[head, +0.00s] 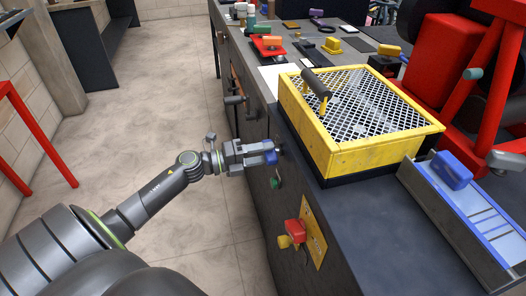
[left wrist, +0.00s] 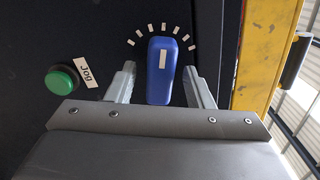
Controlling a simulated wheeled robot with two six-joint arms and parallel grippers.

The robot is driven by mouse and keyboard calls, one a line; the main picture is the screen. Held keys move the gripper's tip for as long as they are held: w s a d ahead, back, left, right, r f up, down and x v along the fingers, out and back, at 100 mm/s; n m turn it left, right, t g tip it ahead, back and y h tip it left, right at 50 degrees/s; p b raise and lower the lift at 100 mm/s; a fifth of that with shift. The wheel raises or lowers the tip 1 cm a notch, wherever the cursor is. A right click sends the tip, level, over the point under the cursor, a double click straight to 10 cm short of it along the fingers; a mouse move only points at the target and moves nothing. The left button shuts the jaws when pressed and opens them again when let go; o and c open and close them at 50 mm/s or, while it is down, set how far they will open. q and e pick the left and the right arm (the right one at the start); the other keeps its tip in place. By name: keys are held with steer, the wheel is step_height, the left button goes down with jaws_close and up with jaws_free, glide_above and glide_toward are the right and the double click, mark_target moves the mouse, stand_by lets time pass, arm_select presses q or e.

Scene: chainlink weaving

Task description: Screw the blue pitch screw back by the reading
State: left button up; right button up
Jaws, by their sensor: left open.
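The blue pitch screw (left wrist: 161,85) is a blue knob with a white mark, on a dark panel under an arc of white ticks. In the left wrist view it stands upright, its mark toward the middle ticks. My left gripper (left wrist: 161,88) is open, one finger on each side of the knob, with small gaps visible. In the head view my left gripper (head: 268,157) reaches the dark front of the bench, and the blue knob (head: 271,157) shows at its tips. No number can be read at the ticks. My right gripper is not in view.
A green button (left wrist: 61,79) labelled "Jog" sits left of the knob. A red and yellow switch (head: 293,233) is on a yellow plate lower on the front. A yellow mesh-topped guard (head: 350,160) stands on the bench above. The floor (head: 150,90) to the left is clear.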

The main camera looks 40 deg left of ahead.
arm_select(q)
steer(key=shift+w+d, duration=0.1)
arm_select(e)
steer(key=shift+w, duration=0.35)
arm_select(q)
steer(key=c, duration=1)
steer(key=shift+r+p, duration=0.1)
steer(key=shift+p, duration=0.25)
steer(key=n+p, duration=0.4)
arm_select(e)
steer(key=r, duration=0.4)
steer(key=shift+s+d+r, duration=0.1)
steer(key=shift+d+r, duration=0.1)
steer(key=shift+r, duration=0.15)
